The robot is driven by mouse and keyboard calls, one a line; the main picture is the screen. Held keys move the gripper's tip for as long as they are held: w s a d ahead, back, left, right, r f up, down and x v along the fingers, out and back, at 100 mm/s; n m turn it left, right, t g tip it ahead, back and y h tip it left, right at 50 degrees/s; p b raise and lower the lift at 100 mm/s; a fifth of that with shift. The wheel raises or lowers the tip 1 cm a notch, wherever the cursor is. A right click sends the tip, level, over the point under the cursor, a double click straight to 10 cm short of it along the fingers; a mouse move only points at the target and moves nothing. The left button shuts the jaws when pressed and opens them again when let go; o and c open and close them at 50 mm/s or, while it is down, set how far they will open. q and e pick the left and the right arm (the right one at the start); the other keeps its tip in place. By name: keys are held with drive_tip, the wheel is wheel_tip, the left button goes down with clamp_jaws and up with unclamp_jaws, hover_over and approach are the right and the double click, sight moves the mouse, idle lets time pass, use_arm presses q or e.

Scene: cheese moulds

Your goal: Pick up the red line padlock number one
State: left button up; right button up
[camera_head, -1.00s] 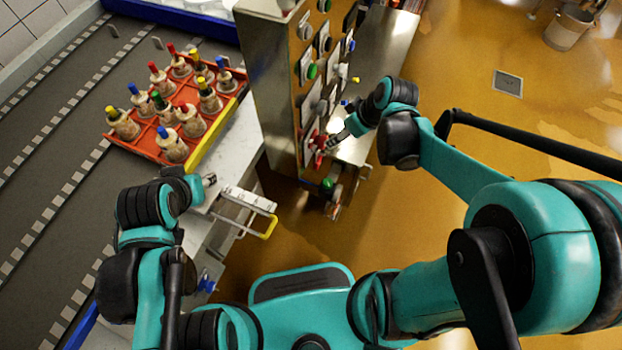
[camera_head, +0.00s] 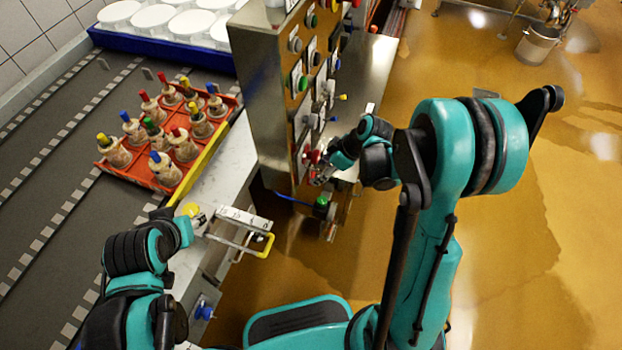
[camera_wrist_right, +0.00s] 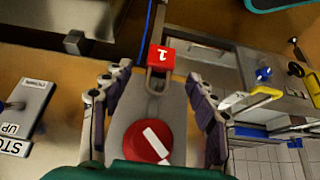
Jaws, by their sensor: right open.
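The red padlock (camera_wrist_right: 161,60) with a white 1 shows in the right wrist view, its metal shackle pointing toward a red round switch (camera_wrist_right: 146,142) with a white bar. My right gripper (camera_wrist_right: 158,76) is open, with one finger on each side of the padlock and shackle and visible gaps between. In the head view my right gripper (camera_head: 325,172) is at the lower end of the panel, next to a red part (camera_head: 312,157); the padlock cannot be made out there. My left gripper (camera_head: 187,228) is by the bench edge, its fingers too small to judge.
The steel control cabinet (camera_head: 262,95) carries several switches and buttons. An orange crate (camera_head: 126,175) of coloured-top moulds stands on the conveyor at left. A rack with a yellow handle (camera_head: 266,245) juts from the bench. The floor at right is mostly clear.

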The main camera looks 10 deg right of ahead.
sight(314, 175)
drive_tip(key=b+x, duration=0.2)
drive_tip(key=x, duration=0.2)
drive_tip(key=shift+w+a+f, duration=0.15)
drive_tip(key=shift+a+f, duration=0.05)
drive_tip(key=shift+r, duration=0.15)
drive_tip(key=c, duration=1.3)
drive_tip(key=shift+o, duration=0.2)
drive_tip(key=shift+r, duration=0.1)
